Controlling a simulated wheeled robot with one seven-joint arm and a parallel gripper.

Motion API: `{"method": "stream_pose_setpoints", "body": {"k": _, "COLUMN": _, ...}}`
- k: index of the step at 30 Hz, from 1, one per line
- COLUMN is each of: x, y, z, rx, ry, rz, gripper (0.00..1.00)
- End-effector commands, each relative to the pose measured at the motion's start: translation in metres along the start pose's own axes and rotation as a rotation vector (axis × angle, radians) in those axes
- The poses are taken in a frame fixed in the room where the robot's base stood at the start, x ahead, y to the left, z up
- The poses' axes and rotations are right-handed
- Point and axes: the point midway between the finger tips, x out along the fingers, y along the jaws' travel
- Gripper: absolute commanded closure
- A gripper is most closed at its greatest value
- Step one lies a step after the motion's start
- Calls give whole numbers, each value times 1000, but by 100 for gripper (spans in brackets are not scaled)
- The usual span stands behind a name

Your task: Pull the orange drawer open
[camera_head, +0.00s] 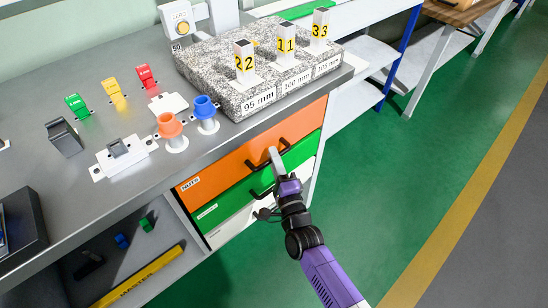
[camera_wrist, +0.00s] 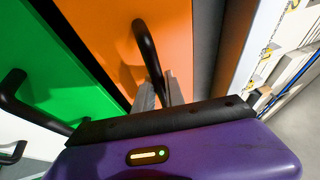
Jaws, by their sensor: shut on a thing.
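The orange drawer (camera_head: 228,162) is the top one of a stack under the workbench, and its front looks flush with the green drawer (camera_head: 228,194) below it. It also fills the upper middle of the wrist view (camera_wrist: 172,22). Its black bar handle (camera_wrist: 147,48) runs down between the grey fingers of my gripper (camera_wrist: 158,92). My gripper is shut on this handle. In the head view my gripper (camera_head: 274,156) is at the right half of the drawer front, and its fingers partly hide the handle.
A white drawer (camera_head: 232,222) is below the green one. The grey bench top (camera_head: 110,185) carries a granite block (camera_head: 225,75) with numbered posts, coloured clips and orange and blue cups. The green floor (camera_head: 400,170) to the right is clear.

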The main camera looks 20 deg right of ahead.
Motion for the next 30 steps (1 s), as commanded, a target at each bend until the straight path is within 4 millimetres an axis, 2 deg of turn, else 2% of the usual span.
{"method": "stream_pose_setpoints", "body": {"k": 25, "x": -1, "y": 1, "z": 0, "rx": 0, "ry": -1, "rz": 2, "gripper": 100}}
{"method": "stream_pose_setpoints", "body": {"k": 30, "x": -6, "y": 0, "z": -2, "rx": 0, "ry": -1, "rz": 3, "gripper": 100}}
